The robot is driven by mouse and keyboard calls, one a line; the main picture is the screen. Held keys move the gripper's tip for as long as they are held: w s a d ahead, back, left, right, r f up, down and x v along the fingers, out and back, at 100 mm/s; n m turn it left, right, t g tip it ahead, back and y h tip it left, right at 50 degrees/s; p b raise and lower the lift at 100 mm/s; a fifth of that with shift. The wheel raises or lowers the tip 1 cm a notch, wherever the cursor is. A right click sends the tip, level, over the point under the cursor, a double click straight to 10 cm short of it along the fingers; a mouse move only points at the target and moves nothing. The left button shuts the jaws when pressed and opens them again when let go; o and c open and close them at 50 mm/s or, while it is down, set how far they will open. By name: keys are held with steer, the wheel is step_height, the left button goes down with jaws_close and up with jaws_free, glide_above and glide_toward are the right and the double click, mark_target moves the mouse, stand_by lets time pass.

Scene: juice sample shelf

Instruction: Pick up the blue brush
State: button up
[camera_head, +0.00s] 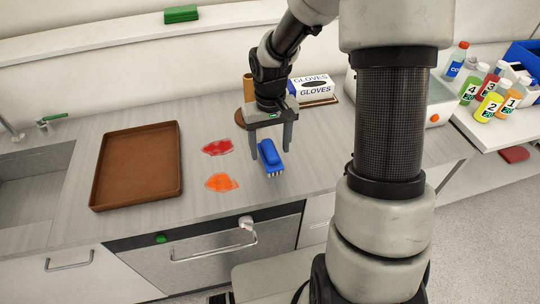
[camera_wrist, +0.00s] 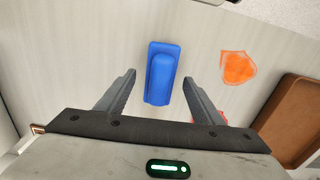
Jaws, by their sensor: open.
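The blue brush (camera_head: 270,159) lies on the grey counter in the head view, bristles toward the front edge. It also shows in the wrist view (camera_wrist: 161,72), beyond and between the fingers. My gripper (camera_head: 271,153) points down at the brush, its two fingers apart. In the wrist view my gripper (camera_wrist: 161,88) is open and empty, with one finger to each side of the brush's near end. I cannot tell how high the fingertips are above the counter.
A red spill (camera_head: 217,147) and an orange spill (camera_head: 221,182) lie left of the brush. A brown tray (camera_head: 183,165) lies farther left. A glove box (camera_head: 312,88) stands behind my gripper. Several numbered bottles (camera_head: 489,107) stand at the right. A sink (camera_head: 30,175) is at the far left.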

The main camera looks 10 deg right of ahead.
mark_target(269, 147)
steer(key=shift+f, duration=0.6)
steer(key=c, duration=1.2)
step_height(269, 147, up, 10)
steer(key=shift+r+p, duration=0.1)
steer(key=shift+p, duration=0.3)
steer(key=o, duration=0.5)
steer(key=c, duration=0.3)
steer(key=shift+a, duration=0.1)
